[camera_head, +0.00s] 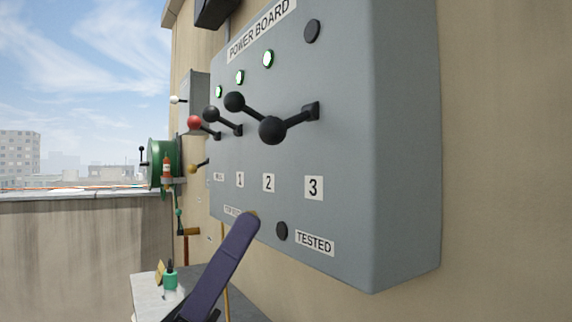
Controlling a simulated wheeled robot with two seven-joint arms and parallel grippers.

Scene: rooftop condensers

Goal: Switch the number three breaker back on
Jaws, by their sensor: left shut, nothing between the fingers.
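The grey power board (350,190) hangs on the wall, with labels 1, 2 and 3 along its lower part. The number three lever (272,130) has a black ball knob that hangs lower than its pivot. The lamp above it (312,31) is dark. The levers of 1 (211,114) and 2 (235,101) have their knobs raised above their pivots, and the lamps there are lit green. A red-knobbed lever (194,122) is at the far left. My left gripper (247,220) is shut and empty, below the levers and apart from them. My right gripper is out of view.
A dark round button (282,231) sits beside the TESTED label (315,243). A small table (146,290) with a green bottle (169,276) stands below left. A green reel (160,163) and a smaller grey box are beyond the board. Open space lies left of the board.

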